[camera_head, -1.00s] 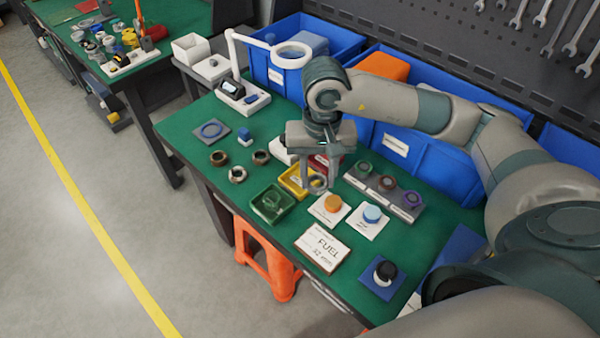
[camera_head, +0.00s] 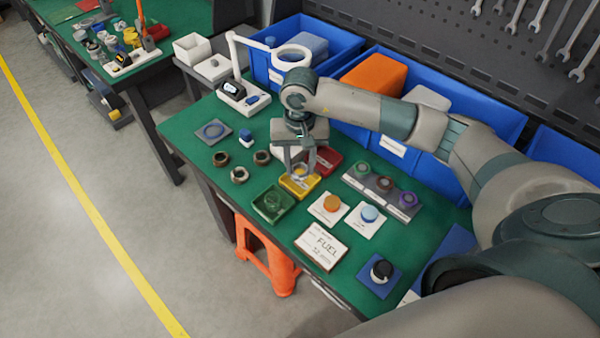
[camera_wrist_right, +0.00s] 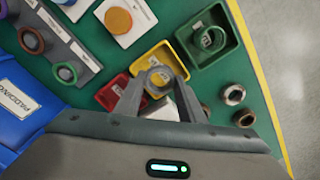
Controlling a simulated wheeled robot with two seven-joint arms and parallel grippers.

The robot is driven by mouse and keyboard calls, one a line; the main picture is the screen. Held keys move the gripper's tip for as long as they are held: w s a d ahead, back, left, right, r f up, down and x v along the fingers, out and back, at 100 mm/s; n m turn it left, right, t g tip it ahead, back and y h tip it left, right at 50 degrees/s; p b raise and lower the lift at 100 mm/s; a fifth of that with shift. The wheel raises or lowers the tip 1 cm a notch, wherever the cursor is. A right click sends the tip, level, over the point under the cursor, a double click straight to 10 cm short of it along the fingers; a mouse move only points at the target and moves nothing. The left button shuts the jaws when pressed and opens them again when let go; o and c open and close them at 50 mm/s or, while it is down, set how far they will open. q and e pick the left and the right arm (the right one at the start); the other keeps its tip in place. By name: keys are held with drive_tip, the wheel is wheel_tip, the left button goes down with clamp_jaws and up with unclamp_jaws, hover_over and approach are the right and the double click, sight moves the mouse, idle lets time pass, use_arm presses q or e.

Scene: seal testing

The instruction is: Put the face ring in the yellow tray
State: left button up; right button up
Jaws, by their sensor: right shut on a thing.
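The yellow tray (camera_head: 312,184) is on the green bench between the green tray and the red tray, partly hidden by my right gripper (camera_head: 299,172). My right gripper is shut on the grey face ring (camera_wrist_right: 158,70) and holds it over the yellow tray; in the head view the ring is small and partly hidden by the fingers. In the right wrist view the ring sits between the fingertips, with the yellow tray (camera_wrist_right: 144,66) behind it. I cannot tell how high the ring is above the tray floor. My left gripper is not in view.
The green tray (camera_head: 260,209) stands in front of the yellow one, the red tray (camera_head: 333,157) behind. Several loose rings, including a dark one (camera_head: 239,175), lie to the left. A rack of coloured rings (camera_head: 366,187) and a FUEL card (camera_head: 320,247) are to the right. Blue bins stand behind.

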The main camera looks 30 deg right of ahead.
sight(300, 183)
drive_tip(key=shift+f+p, duration=0.9)
drive_tip(key=shift+f, duration=1.1)
drive_tip(key=shift+f, duration=0.2)
drive_tip(key=o, duration=0.8)
drive_tip(key=shift+r, duration=0.2)
